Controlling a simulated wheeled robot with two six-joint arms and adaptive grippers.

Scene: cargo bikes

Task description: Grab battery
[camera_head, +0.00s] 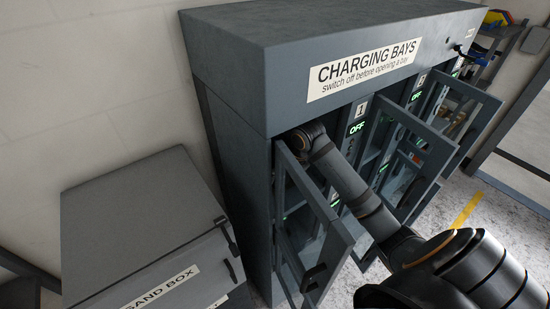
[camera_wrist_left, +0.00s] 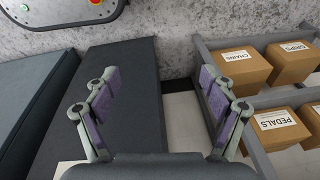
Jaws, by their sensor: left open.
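A dark grey charging cabinet (camera_head: 235,140) labelled "CHARGING BAYS" stands in the middle of the head view. My arm comes in from the lower right and its far end reaches into the bay marked 1, behind that bay's open door (camera_head: 318,225). Its gripper is hidden there. My left gripper (camera_wrist_left: 158,78) shows in the left wrist view with its fingers spread and nothing between them. I cannot make out a battery for certain in either view.
Other bay doors (camera_head: 435,150) also stand open on the right, under lit green OFF signs. A grey sand box (camera_head: 140,225) is left of the cabinet. Labelled cardboard boxes (camera_wrist_left: 282,128) sit on a rack right of my left gripper.

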